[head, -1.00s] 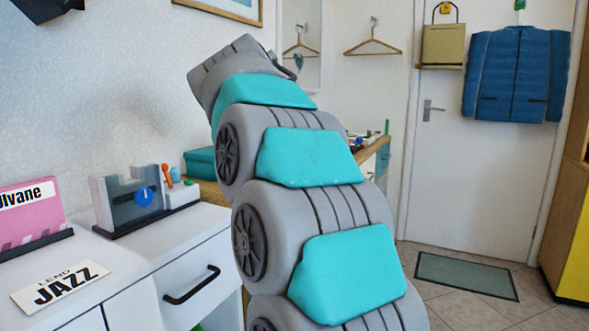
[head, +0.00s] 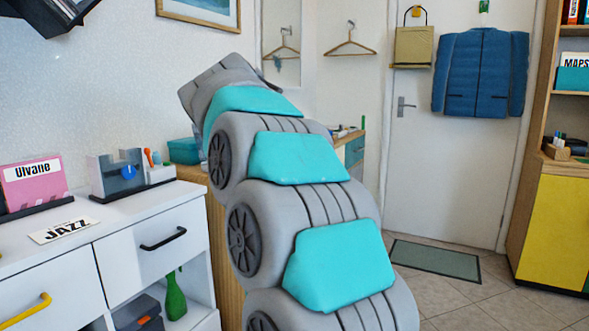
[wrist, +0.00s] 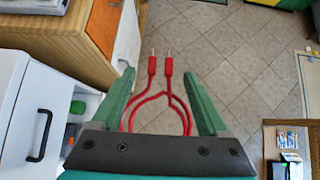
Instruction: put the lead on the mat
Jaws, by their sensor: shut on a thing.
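The red lead (wrist: 150,98) shows in the wrist view as a looped cable with two plugs that point forward. My gripper (wrist: 158,75) has its green fingers on either side of the lead and holds it above the tiled floor. Where the fingers press on it is hard to see. The grey-green mat (head: 436,260) lies flat on the floor before the white door in the head view. In that view my arm hides the gripper and the lead.
A white drawer cabinet (head: 155,222) stands at the left with a JAZZ card on top. A wooden desk (head: 352,140) is behind my arm. A yellow-doored shelf unit (head: 553,230) stands at the right. Tiled floor (head: 460,300) around the mat is clear.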

